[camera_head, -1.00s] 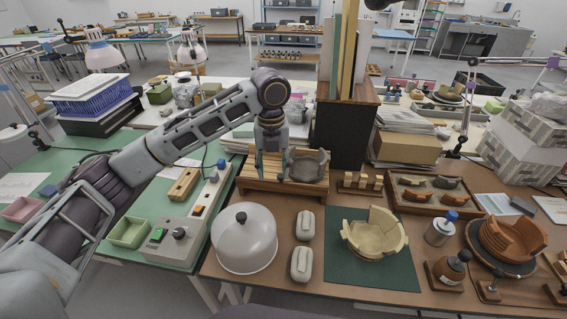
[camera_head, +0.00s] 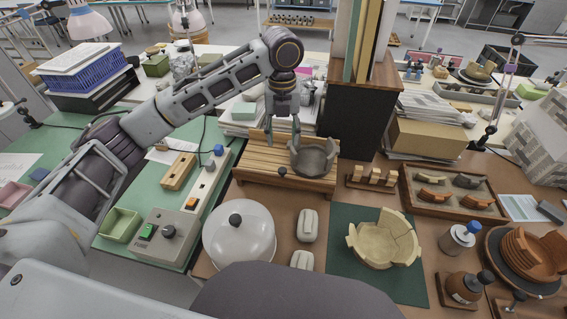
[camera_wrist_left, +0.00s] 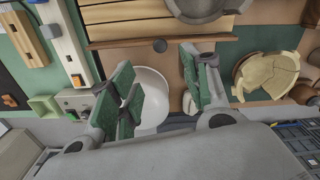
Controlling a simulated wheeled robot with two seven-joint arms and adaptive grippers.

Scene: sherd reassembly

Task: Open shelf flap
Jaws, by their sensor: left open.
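A low wooden slatted shelf (camera_head: 255,158) stands at the back of the brown table, with a dark round knob (camera_head: 283,171) near its front edge. The knob also shows in the left wrist view (camera_wrist_left: 160,45), on a narrow wooden front board (camera_wrist_left: 120,43). My left gripper (camera_head: 283,137) is over the shelf, fingers pointing down, open and empty. In the left wrist view its fingers (camera_wrist_left: 160,82) are spread to either side below the knob, apart from it. Whether the flap is closed is hard to tell. My right gripper is out of view.
A grey bowl (camera_head: 312,157) sits on the shelf's right part. A dark cabinet (camera_head: 352,125) stands behind at right. In front are a white domed cover (camera_head: 238,238), pale blocks (camera_head: 308,225) and a cream sherd bowl (camera_head: 384,240) on a green mat (camera_head: 345,225).

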